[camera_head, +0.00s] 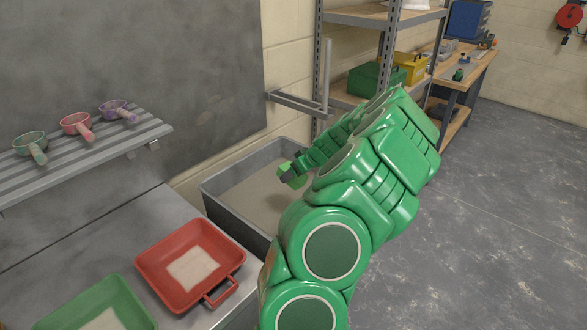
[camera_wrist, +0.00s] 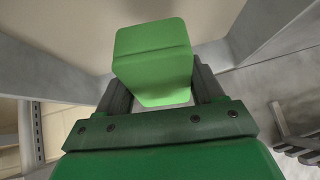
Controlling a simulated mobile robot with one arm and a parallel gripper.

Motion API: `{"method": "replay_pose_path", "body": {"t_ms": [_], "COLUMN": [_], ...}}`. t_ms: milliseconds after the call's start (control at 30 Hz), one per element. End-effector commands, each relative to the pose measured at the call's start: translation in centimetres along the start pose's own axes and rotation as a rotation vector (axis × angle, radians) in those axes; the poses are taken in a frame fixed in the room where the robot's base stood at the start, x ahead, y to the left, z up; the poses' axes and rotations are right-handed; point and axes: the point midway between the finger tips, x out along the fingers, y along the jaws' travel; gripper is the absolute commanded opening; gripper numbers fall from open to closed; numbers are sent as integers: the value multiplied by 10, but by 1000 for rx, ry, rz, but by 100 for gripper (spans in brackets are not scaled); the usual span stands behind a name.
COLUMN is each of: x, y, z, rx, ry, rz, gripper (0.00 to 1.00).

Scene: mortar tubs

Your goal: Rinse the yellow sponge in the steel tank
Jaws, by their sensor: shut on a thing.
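My gripper (camera_head: 293,177) is shut on a bright green block (camera_wrist: 153,60), sponge-like in shape, with a finger on either side of it. The block looks green, not yellow, and no yellow sponge shows in either view. In the head view, my gripper is over the right side of the grey steel tank (camera_head: 232,220); its exact height above the contents is hard to judge. The tank has a flat beige-grey interior. My arm hides the tank's right part.
A red tub (camera_head: 152,262) and a green tub (camera_head: 137,298) stand on the grey bench left of the tank. Several scoops sit on a slatted wall shelf (camera_head: 75,155). A metal bracket (camera_head: 300,103) juts from the wall behind the tank. Shelving stands behind; floor at right is clear.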

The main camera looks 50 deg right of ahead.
Motion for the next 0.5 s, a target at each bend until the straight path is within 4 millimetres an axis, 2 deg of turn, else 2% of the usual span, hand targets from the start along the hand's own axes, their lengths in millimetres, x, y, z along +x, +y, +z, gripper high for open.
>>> {"method": "replay_pose_path", "body": {"t_ms": [500], "x": [31], "y": [5], "z": [26], "rx": [2], "ry": [-2], "rz": [-3], "gripper": [43]}}
